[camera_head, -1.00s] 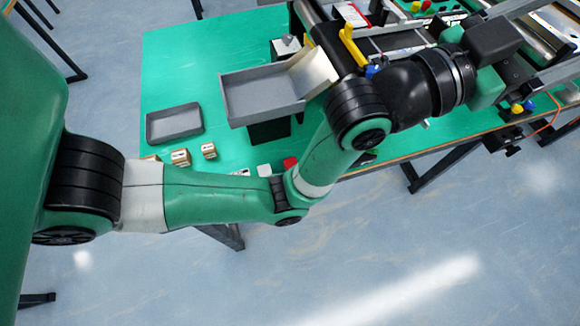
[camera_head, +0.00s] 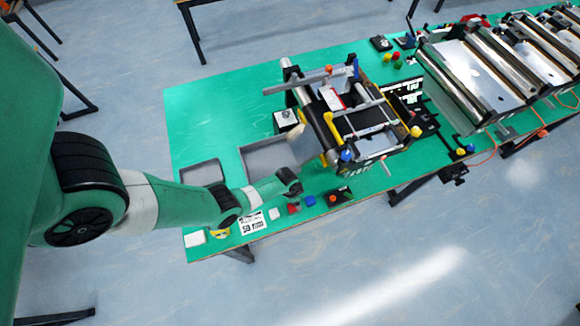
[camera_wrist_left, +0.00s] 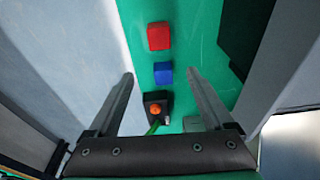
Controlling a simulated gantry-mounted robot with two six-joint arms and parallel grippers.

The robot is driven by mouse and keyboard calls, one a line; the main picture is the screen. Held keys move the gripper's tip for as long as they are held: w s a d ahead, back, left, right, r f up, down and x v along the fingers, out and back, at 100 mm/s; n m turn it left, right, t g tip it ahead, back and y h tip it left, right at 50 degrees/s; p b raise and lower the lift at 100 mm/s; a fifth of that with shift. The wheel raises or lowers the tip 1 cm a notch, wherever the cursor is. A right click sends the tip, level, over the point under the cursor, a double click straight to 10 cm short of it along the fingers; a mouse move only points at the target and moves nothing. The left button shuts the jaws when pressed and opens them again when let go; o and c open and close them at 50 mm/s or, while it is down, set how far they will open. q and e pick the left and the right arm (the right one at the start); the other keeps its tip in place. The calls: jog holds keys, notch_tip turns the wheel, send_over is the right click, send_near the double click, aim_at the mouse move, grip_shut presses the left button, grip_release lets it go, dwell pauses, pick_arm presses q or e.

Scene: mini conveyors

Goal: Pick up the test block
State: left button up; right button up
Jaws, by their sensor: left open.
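Small blocks lie along the table's front edge: a red block (camera_head: 293,208), a blue block (camera_head: 310,200) and a white block (camera_head: 274,214). Which one is the test block I cannot tell. In the left wrist view the red block (camera_wrist_left: 159,36) lies beyond the fingertips. The blue block (camera_wrist_left: 163,73) appears between the tips of my left gripper (camera_wrist_left: 160,75), which is open with nothing held. In the head view my left arm reaches over the front of the table, and its gripper cannot be made out. My right gripper is not seen.
A black box with an orange button (camera_head: 340,196) sits right of the blue block and shows between the fingers in the wrist view (camera_wrist_left: 155,106). A grey tray (camera_head: 250,165) and a conveyor (camera_head: 345,122) stand behind. A printed sheet (camera_head: 252,222) lies left.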

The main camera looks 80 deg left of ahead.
aim_at(292, 206)
pick_arm(q)
jog(key=f+b, duration=0.2)
jog(key=s+f+b, duration=0.1)
jog(key=f+b, duration=0.3)
jog(key=b, duration=0.1)
jog(key=shift+s+f, duration=0.25)
jog(key=shift+f, duration=0.1)
jog(key=shift+r, duration=0.1)
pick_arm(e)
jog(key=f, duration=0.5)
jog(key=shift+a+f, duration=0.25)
pick_arm(q)
jog(key=f+b, duration=0.5)
jog(key=shift+w+a+f, duration=0.15)
jog(key=shift+w+f, duration=0.05)
jog(key=shift+w, duration=0.05)
jog(key=shift+r, duration=0.15)
grip_shut()
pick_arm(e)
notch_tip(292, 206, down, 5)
